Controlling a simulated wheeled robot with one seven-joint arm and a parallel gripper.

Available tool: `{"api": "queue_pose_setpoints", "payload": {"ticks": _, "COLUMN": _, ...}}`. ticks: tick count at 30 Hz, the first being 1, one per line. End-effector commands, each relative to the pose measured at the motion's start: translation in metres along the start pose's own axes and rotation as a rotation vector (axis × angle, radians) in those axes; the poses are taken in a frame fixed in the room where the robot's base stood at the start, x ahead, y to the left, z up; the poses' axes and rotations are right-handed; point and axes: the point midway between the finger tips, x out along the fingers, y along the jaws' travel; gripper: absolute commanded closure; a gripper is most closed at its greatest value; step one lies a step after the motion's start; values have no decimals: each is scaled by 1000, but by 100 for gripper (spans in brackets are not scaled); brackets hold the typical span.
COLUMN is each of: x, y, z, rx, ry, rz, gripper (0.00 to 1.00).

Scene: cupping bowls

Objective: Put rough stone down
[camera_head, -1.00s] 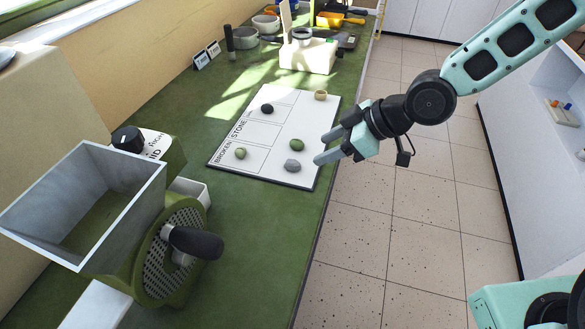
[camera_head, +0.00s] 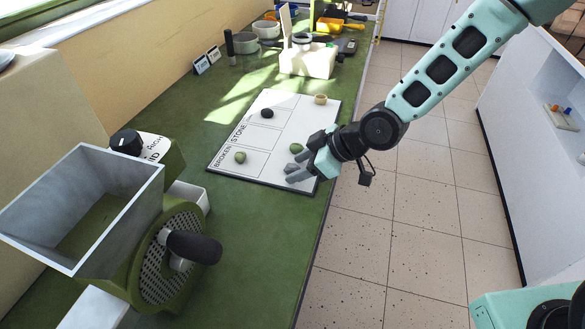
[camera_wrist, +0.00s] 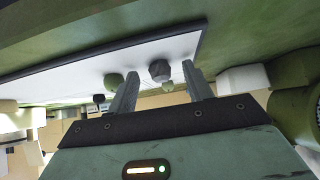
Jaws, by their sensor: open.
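A grey stone (camera_head: 291,167) lies in the front right cell of the white board (camera_head: 234,176). My gripper (camera_head: 289,169) is open, low at the board's right edge, with its fingers on either side of the grey stone. In the wrist view the grey stone (camera_wrist: 160,70) shows between the open fingertips, and nothing appears clamped. A green stone (camera_head: 296,148) lies just behind it, partly beside my gripper. Another green stone (camera_head: 240,156) is in the left cell and a dark stone (camera_head: 267,113) in a rear cell. Which one is called rough cannot be read.
A green grinder with a grey hopper (camera_head: 165,200) fills the front left. A cream block machine (camera_head: 307,62) stands behind the board. The green counter (camera_head: 235,250) is clear in front.

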Motion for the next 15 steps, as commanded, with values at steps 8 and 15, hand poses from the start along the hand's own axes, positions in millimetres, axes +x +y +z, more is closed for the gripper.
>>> {"api": "queue_pose_setpoints", "payload": {"ticks": 8, "x": 0, "y": 0, "z": 0, "rx": 0, "ry": 0, "rz": 0, "gripper": 97}}
{"api": "queue_pose_setpoints", "payload": {"ticks": 15, "x": 0, "y": 0, "z": 0, "rx": 0, "ry": 0, "rz": 0, "gripper": 98}}
